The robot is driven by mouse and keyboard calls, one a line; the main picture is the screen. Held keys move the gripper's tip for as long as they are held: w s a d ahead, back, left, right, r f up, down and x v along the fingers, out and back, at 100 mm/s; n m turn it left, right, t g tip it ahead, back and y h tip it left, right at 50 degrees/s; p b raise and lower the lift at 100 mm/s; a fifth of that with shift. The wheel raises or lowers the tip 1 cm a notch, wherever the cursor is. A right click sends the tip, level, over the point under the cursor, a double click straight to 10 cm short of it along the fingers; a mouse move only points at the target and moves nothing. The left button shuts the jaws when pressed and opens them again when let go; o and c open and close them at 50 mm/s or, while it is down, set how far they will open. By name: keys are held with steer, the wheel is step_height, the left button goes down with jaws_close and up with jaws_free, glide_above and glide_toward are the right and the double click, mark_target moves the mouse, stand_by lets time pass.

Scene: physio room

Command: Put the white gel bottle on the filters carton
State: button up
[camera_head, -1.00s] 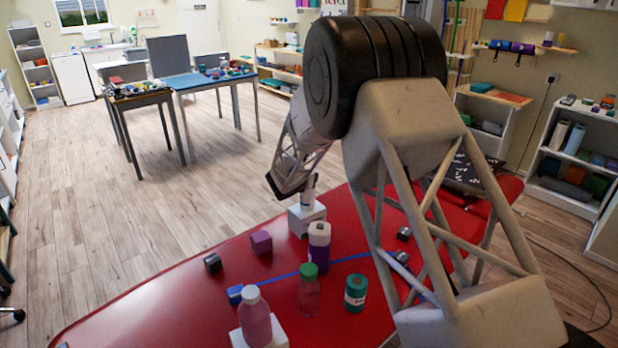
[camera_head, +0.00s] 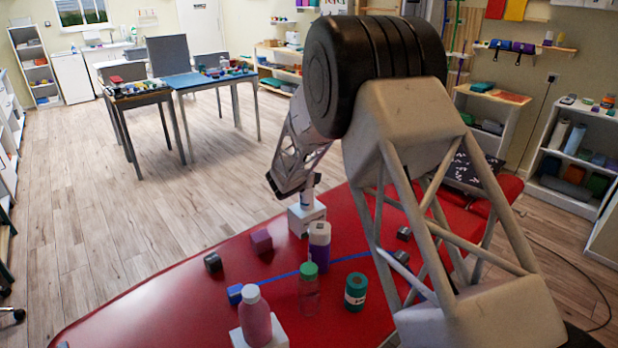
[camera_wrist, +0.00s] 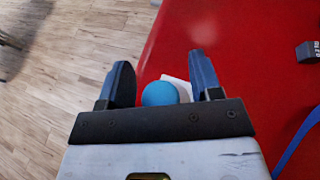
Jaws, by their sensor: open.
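A small white bottle (camera_head: 306,198) stands upright on a white carton (camera_head: 294,223) at the far edge of the red table; no label is readable. My gripper (camera_wrist: 161,62) is open. In the wrist view, a round blue top (camera_wrist: 160,94), apparently this bottle's cap, shows between the two fingers, with no clear contact. A corner of the white carton (camera_wrist: 180,86) shows beside it. A second white carton (camera_head: 278,332) at the near edge carries a pink bottle with a white cap (camera_head: 255,318). I cannot tell which carton is the filters one.
A blue strip crosses the table. The table's left part is mostly clear.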

steer(key=v, duration=1.2)
steer(key=shift+r, duration=0.15)
stand_by(0.7)
steer(key=s+d+r+m+g+h, duration=0.1)
steer(key=s+d+r+m+g, duration=0.1)
steer(key=s+d+r+m, duration=0.5)
steer(key=s+d+r+m+g, duration=0.35)
steer(key=s+d, duration=0.45)
steer(key=d, duration=0.3)
steer(key=s+d+r+m+g+h, duration=0.1)
steer(key=s+d+r+m+g, duration=0.1)
steer(key=s+d+r+m, duration=0.4)
steer(key=s+d+m+y, duration=0.2)
steer(key=s+m, duration=0.3)
steer(key=s, duration=0.6)
steer(key=s+d+f+m+g+y, duration=0.1)
steer(key=s+m, duration=0.4)
steer(key=s, duration=0.6)
steer(key=s+d+f+m+g+y, duration=0.1)
steer(key=s+d+m+y, duration=0.3)
steer(key=s, duration=0.7)
steer(key=shift+s+d+f+m, duration=0.15)
steer(key=shift+s+d+m, duration=0.2)
steer(key=shift+m, duration=0.3)
